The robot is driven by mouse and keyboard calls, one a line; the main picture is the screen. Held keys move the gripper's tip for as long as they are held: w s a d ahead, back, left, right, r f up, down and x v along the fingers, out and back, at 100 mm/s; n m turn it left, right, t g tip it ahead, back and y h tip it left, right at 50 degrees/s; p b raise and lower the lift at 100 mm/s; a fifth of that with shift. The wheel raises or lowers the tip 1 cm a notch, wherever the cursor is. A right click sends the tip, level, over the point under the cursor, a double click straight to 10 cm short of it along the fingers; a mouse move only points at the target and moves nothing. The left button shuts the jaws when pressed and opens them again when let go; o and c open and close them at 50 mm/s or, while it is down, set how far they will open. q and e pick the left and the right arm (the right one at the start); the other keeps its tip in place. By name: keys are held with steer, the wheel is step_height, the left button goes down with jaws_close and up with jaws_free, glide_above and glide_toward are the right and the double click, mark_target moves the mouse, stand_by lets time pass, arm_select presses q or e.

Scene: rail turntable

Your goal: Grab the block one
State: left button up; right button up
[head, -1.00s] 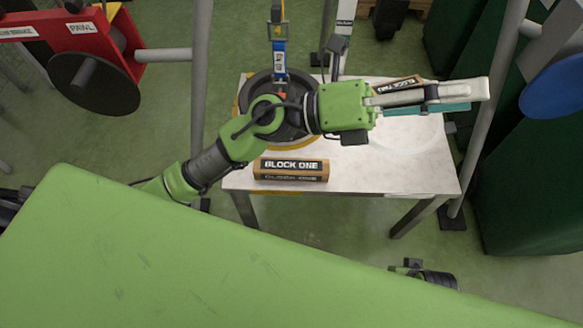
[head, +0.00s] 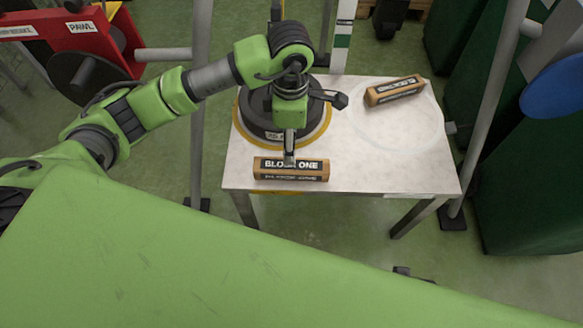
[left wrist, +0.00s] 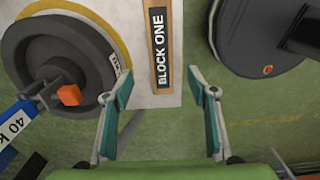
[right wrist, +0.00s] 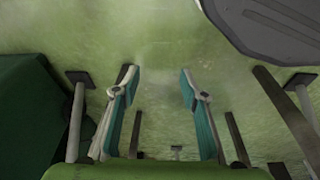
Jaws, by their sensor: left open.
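Block one (head: 262,173), a brown block with a black label reading BLOCK ONE, lies at the front edge of the white table (head: 400,165). My left gripper (head: 289,160) is over the middle of the block in the head view and partly covers its label. In the left wrist view, block one (left wrist: 161,40) lies ahead of the open left gripper (left wrist: 163,80), lined up between its fingertips, which are empty. My right gripper (right wrist: 160,72) is open and empty over the green floor in the right wrist view. It is out of sight in the head view.
A second labelled block (head: 394,91) lies at the table's back right, inside a pale ring marking. A dark round weight (head: 258,118) with a yellow rim stands at the table's left, beside block one. A red stand (head: 80,38) is at the far left.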

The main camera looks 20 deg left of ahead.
mark_target(291, 167)
arm_select(q)
step_height(291, 167, down, 8)
steer(key=shift+s+d+r+b, duration=0.1)
steer(key=shift+r+b, duration=0.15)
steer(key=shift+b, duration=0.15)
step_height(291, 167, down, 4)
steer(key=shift+d+r+b, duration=0.1)
steer(key=shift+r+b, duration=0.1)
steer(key=shift+b, duration=0.15)
steer(key=shift+f, duration=0.55)
steer(key=c, duration=1.4)
arm_select(e)
step_height(291, 167, up, 6)
steer(key=w, duration=0.1)
